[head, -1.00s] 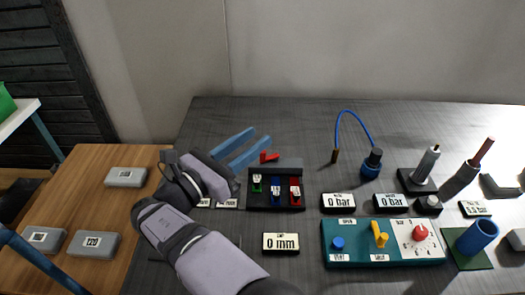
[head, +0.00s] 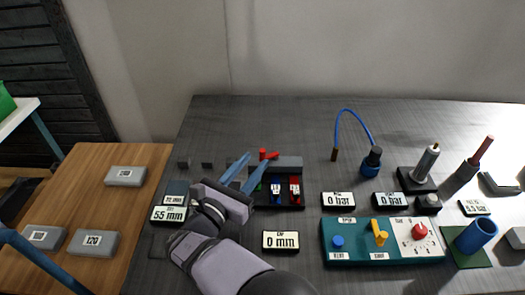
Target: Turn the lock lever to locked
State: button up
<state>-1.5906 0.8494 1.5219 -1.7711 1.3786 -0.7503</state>
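The red lever (head: 273,155) sits at the back left of a black and grey block (head: 290,164), its handle pointing to the right. My gripper (head: 259,158) reaches up from the lower left, with two blue fingers apart and nothing seen between them. The right fingertip is at the lever in the picture; I cannot tell whether it touches. The gripper hides the left part of the block and most of its green slider. The blue slider (head: 276,190) and red slider (head: 295,190) show on the block's front.
A "55 mm" display (head: 170,215) stands left of my gripper and a "0 mm" display (head: 281,241) to its right. A teal panel (head: 383,257) with knobs lies at the right, behind it "0 bar" displays (head: 338,201). The table behind the block is clear.

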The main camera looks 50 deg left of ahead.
aim_at(261, 154)
jog(key=shift+p+x, duration=0.3)
jog(key=shift+x, duration=2.65)
grip_shut()
